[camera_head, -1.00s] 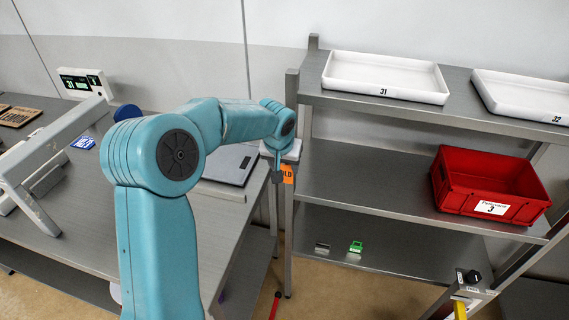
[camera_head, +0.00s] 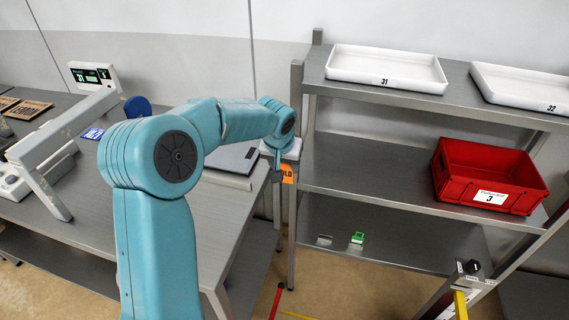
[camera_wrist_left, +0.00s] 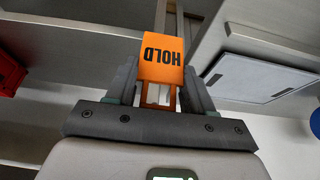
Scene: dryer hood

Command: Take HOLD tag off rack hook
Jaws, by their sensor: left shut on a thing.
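The orange HOLD tag (camera_head: 288,173) shows beside the front left post of the rack (camera_head: 294,150), partly hidden by my left gripper (camera_head: 277,170). In the left wrist view the tag (camera_wrist_left: 161,62) sits between the two fingers of my left gripper (camera_wrist_left: 160,88), its black lettering upside down. The fingers are shut on it. The rack hook is not clearly visible, so I cannot tell whether the tag still touches it. My right gripper is not in view.
A red bin (camera_head: 486,180) marked 3 stands on the middle shelf. White trays 31 (camera_head: 386,70) and 32 (camera_head: 520,88) are on top. A small green item (camera_head: 357,238) lies on the lower shelf. A grey bench (camera_head: 75,200) with a scale stands left.

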